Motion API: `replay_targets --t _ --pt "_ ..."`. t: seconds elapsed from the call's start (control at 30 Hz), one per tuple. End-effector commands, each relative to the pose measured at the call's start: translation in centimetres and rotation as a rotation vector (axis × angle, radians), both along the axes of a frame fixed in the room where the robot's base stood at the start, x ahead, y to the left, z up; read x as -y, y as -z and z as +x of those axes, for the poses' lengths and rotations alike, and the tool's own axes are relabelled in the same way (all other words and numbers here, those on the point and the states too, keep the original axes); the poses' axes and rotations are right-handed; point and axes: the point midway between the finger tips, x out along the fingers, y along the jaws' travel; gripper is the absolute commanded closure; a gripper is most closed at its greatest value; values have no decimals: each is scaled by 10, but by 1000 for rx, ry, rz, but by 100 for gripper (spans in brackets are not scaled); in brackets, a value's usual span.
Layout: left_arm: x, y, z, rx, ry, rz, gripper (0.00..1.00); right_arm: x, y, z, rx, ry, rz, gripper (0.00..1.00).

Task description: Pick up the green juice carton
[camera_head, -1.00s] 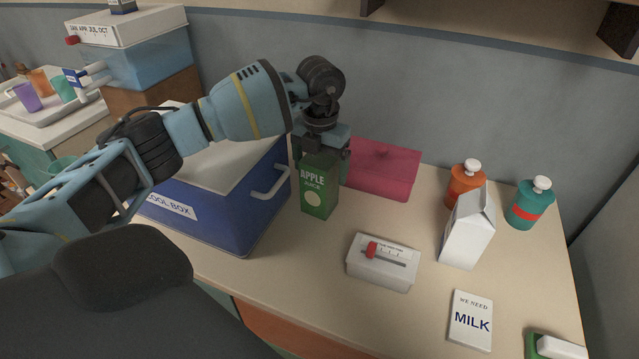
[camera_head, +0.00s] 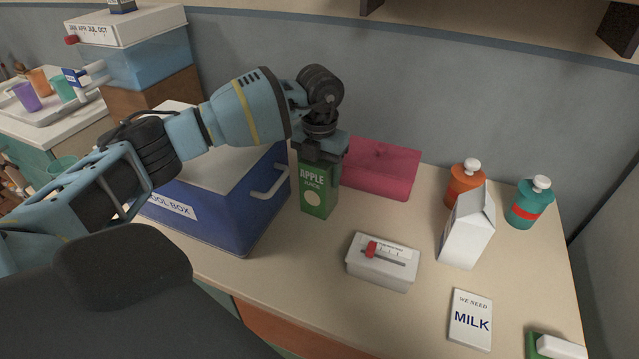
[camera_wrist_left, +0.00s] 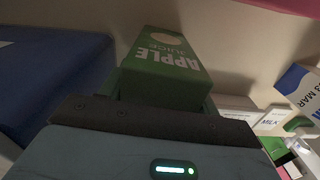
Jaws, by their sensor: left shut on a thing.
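The green apple juice carton (camera_head: 318,190) stands upright on the counter, just right of the blue cool box. My left gripper (camera_head: 319,155) comes down from above and is shut on the carton's top. The carton's top edge is hidden by the gripper in the head view. In the left wrist view the carton (camera_wrist_left: 165,70) extends away from my left gripper (camera_wrist_left: 160,100), with its APPLE label showing. My right gripper is not in view.
The cool box (camera_head: 228,215) stands close on the carton's left, and a pink box (camera_head: 382,168) behind right. A white slider box (camera_head: 383,262), a white milk carton (camera_head: 467,230), an orange bottle (camera_head: 463,185), a teal bottle (camera_head: 530,203) and a MILK card (camera_head: 471,318) are farther right.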

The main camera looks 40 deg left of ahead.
Motion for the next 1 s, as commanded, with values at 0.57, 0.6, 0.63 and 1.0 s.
replay_targets --t 0.57,0.6,0.63,1.0 --pt "0 -52 1 8 -1 -2 86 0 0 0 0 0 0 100" --pt "0 -59 1 8 -1 -2 86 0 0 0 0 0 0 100" --pt "0 -64 1 7 -1 -2 86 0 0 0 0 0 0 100" --pt "0 -101 1 3 0 -2 86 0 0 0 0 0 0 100"
